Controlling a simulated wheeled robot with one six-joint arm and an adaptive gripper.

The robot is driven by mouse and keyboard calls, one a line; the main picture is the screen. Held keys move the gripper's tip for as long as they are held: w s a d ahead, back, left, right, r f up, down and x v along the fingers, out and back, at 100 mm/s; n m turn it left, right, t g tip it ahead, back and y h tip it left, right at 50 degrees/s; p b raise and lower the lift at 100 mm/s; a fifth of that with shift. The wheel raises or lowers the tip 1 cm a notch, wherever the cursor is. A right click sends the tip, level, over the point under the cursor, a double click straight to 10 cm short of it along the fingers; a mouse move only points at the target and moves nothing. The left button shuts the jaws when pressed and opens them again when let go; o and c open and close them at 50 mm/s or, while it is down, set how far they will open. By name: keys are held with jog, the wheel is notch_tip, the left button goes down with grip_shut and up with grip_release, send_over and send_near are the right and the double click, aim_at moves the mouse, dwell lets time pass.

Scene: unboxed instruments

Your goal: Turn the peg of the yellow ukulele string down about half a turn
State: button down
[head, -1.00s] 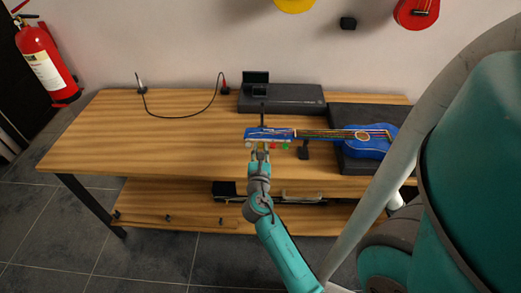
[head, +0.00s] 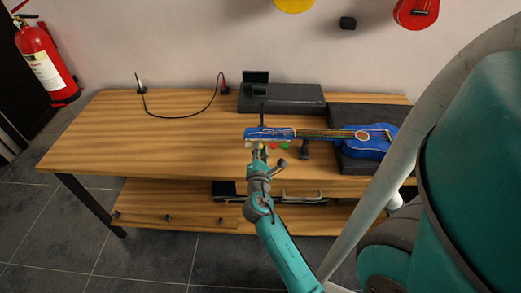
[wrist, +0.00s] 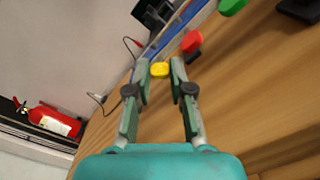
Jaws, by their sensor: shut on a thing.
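The blue ukulele (head: 372,150) lies on the bench with its neck pointing left. Its blue headstock (head: 268,132) also shows in the wrist view (wrist: 172,36). The yellow peg (wrist: 160,69) sits between my fingertips in the wrist view. My gripper (head: 259,150) is shut on it at the near edge of the headstock; in the head view the fingers largely hide it. The red peg (wrist: 192,41) and green peg (wrist: 232,6) stand beside it, clear of my fingers. A white peg (head: 248,145) is just left of my gripper in the head view.
The ukulele's body rests on a dark pad (head: 350,114), with a black neck stand (head: 304,150) near my gripper. A dark case (head: 300,98) and a looped cable (head: 195,115) are behind. The wooden bench (head: 110,135) is clear at left.

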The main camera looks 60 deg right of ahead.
jog(key=m, duration=1.3)
jog(key=shift+f+m, duration=0.1)
jog(key=shift+m, duration=0.3)
jog(key=m, duration=1.2)
jog(key=shift+m, duration=0.3)
jog(key=c, duration=1.3)
grip_release()
